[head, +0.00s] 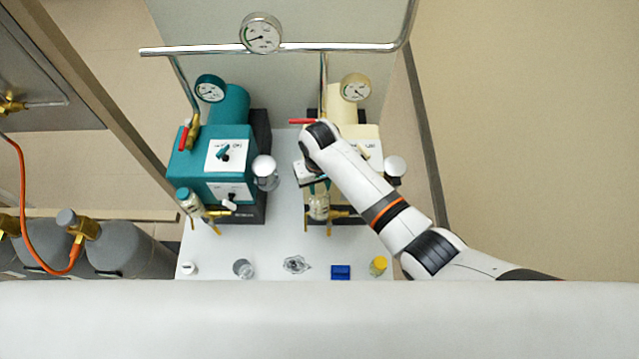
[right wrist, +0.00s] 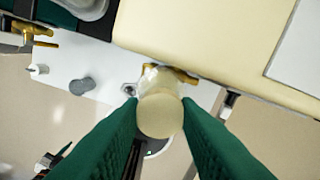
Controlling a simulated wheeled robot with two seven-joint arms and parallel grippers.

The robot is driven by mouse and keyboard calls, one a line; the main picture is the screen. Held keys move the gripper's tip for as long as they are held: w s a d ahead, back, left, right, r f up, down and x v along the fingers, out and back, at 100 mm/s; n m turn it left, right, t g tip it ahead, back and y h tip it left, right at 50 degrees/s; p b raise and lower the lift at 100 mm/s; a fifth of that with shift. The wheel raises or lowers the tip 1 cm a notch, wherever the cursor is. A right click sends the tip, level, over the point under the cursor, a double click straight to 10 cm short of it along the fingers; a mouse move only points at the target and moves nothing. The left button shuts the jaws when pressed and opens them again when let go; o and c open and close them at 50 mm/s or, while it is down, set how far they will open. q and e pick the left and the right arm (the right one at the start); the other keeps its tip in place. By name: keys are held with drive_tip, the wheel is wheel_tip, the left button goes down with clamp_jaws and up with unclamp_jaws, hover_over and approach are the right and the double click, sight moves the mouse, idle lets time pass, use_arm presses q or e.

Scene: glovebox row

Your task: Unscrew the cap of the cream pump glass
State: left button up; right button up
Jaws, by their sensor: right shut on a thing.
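The cream pump (head: 350,118) stands on the right of the white bench, partly hidden by my right arm. Its glass (head: 319,208) hangs at its front, beside brass fittings. My right gripper (head: 318,186) is over the top of this glass and hides the cap in the head view. In the right wrist view, the round cream cap (right wrist: 160,118) sits between the two green fingers of the right gripper (right wrist: 158,108), which are shut on it. The clear glass (right wrist: 158,79) shows just beyond the cap. My left gripper is not in view.
A teal pump (head: 225,150) with a teal-capped glass (head: 190,205) stands to the left. Small items line the front edge, among them a blue block (head: 341,272) and a yellow-capped vial (head: 378,266). A metal pipe (head: 200,50) with a gauge (head: 261,34) runs across the back.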

sight(320, 188)
drive_tip(key=shift+r, duration=2)
